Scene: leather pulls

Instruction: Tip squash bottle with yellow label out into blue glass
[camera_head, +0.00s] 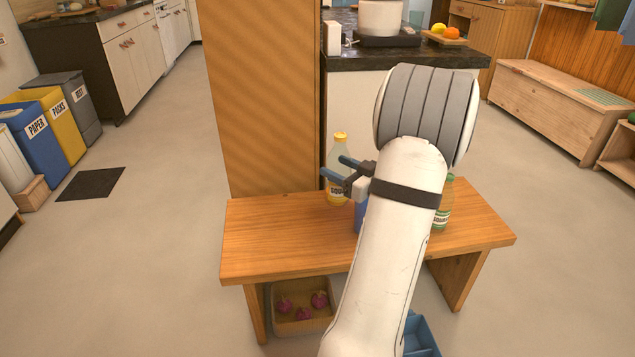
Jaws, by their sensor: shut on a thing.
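The squash bottle with the yellow label (338,190) is pale with a yellow cap and stands upright at the back of the wooden bench. I cannot tell whether its base touches the bench top. My gripper (335,166) reaches in from the right, with its blue fingers shut on the bottle's middle. The blue glass (359,216) is on the bench just right of the bottle, mostly hidden behind my gripper and arm.
A green bottle (444,206) stands on the bench (270,240) right of my arm, partly hidden. A tall wooden panel (265,95) rises behind the bench. Below are a bin with purple items (283,325) and a blue crate (420,340). The bench's left part is clear.

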